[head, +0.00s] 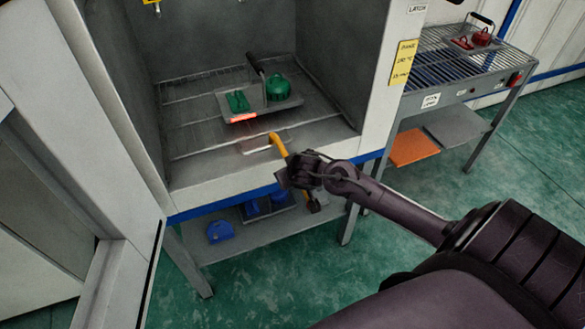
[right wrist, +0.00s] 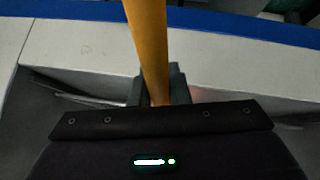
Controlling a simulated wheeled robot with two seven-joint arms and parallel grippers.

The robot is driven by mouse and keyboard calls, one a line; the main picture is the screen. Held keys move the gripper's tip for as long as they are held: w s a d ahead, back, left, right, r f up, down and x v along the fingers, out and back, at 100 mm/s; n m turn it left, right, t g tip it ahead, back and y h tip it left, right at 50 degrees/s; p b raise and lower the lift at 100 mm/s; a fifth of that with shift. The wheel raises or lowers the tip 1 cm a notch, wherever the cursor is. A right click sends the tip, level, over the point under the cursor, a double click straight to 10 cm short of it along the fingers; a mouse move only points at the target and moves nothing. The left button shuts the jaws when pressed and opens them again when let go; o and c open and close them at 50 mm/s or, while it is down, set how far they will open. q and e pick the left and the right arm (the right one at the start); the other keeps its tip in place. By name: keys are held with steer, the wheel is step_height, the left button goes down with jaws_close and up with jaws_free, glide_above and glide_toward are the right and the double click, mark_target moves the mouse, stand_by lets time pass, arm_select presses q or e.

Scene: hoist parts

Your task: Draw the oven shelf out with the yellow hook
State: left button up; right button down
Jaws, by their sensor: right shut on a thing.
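The oven shelf (head: 190,137) is a wire rack inside the grey oven. A tray (head: 285,104) on it carries green parts. The yellow hook (head: 278,145) reaches over the oven's front sill toward the rack's front; I cannot tell whether its tip touches the shelf. My right gripper (head: 291,173) is shut on the hook just outside the sill. In the right wrist view the yellow shaft (right wrist: 148,45) stands between the fingers (right wrist: 160,88). My left gripper is not in view.
The open oven door (head: 100,70) stands at the left. A lower shelf (head: 270,232) under the oven holds blue parts. A slatted bench (head: 460,55) with a red-part tray stands at the right. Green floor is clear in front.

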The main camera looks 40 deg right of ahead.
mark_target(308, 199)
steer(key=shift+s+a, duration=0.1)
steer(key=shift+s, duration=0.35)
steer(key=shift+s+a, duration=0.2)
steer(key=shift+s, duration=0.55)
steer(key=shift+s+a, duration=0.15)
steer(key=shift+s, duration=0.55)
steer(key=shift+s+a, duration=0.2)
steer(key=shift+s, duration=0.5)
steer(key=shift+s+a, duration=0.15)
steer(key=shift+s, duration=0.55)
steer(key=shift+s+a+f, duration=0.1)
steer(key=shift+s+a, duration=0.05)
steer(key=shift+s, duration=0.55)
steer(key=shift+s+a, duration=0.15)
steer(key=shift+s, duration=0.5)
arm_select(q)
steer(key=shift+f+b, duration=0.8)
arm_select(e)
steer(key=s, duration=0.3)
steer(key=shift+s+a, duration=0.1)
steer(key=shift+a, duration=0.3)
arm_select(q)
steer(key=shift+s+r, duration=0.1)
